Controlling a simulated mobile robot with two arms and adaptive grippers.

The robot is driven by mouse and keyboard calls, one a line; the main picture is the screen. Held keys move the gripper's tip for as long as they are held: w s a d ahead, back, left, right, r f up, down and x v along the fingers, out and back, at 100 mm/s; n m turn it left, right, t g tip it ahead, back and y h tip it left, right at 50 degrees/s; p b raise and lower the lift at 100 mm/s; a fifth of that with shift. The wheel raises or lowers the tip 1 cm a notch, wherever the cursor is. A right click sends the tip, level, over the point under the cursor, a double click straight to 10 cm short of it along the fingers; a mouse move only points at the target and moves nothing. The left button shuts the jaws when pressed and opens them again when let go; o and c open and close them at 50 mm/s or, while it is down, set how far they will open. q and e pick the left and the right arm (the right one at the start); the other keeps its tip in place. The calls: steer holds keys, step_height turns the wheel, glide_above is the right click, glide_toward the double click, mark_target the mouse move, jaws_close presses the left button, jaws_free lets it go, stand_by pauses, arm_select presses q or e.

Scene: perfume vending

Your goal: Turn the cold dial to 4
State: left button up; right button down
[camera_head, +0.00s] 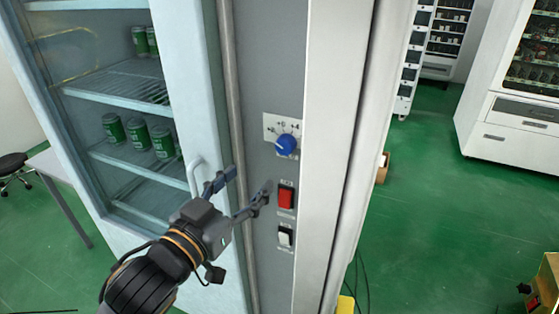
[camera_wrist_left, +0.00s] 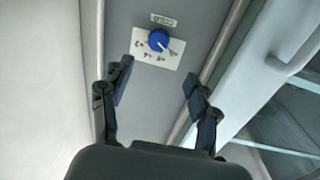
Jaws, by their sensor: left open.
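The cold dial is a round blue knob (camera_head: 286,145) on a white marked plate (camera_head: 269,127), set in a grey vertical panel. The dial also shows in the left wrist view (camera_wrist_left: 158,40), on its white plate (camera_wrist_left: 172,57), ahead of the fingers. Its pointer and numbers are too small to read surely. My left gripper (camera_head: 245,195) is open and empty, below and to the left of the dial and apart from it. In the left wrist view its two fingers (camera_wrist_left: 157,92) are spread wide, with the dial beyond them. My right gripper is not in view.
A red switch (camera_head: 286,197) and a white switch (camera_head: 285,236) sit below the dial. A glass door with a white handle (camera_head: 194,176) and green cans (camera_head: 138,133) behind it is at left. Other machines (camera_head: 510,90) stand at the right, with open green floor between.

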mark_target(282, 148)
arm_select(q)
steer(key=x, duration=1.1)
steer(key=shift+d+r, duration=0.1)
steer(key=shift+d, duration=0.1)
steer(key=shift+w+d, duration=0.2)
steer(key=shift+w, duration=0.25)
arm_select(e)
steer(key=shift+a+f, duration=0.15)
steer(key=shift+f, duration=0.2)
